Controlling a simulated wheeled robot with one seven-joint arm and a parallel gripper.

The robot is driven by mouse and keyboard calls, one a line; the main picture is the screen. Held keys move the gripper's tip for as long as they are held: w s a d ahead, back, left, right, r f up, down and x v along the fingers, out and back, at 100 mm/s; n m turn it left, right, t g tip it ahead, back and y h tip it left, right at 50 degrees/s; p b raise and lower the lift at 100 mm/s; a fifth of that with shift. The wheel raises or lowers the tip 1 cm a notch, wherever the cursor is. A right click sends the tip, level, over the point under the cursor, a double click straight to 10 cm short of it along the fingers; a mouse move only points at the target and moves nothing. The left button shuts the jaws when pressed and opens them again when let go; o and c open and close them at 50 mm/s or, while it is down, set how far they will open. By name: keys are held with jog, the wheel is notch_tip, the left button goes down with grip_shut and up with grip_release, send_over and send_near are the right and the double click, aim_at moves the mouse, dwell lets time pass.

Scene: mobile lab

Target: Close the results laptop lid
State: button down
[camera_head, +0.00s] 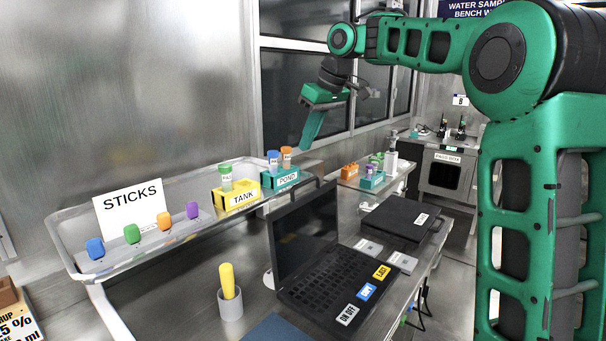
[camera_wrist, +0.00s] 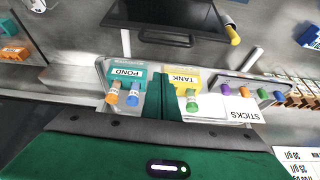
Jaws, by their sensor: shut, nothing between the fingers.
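The black results laptop stands open on the metal bench, its lid (camera_head: 303,232) upright and leaning back a little. A bar handle runs along the lid's top edge. In the wrist view the lid (camera_wrist: 170,18) shows at the top, with the bar in front of it. My gripper (camera_head: 306,146) is shut and empty, pointing down. It hangs above and behind the lid, clear of it. Its closed fingers also show in the wrist view (camera_wrist: 167,82).
A cup with a yellow stick (camera_head: 229,301) stands left of the laptop. A black case (camera_head: 401,222) lies to its right.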

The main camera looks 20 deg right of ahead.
jog(key=w+a+x, duration=0.1)
jog(key=x, duration=0.9)
jog(key=shift+s+d, duration=0.65)
jog(key=shift+s, duration=0.25)
jog(key=shift+s+d, duration=0.7)
jog(key=shift+s, duration=0.2)
jog(key=shift+d, duration=0.1)
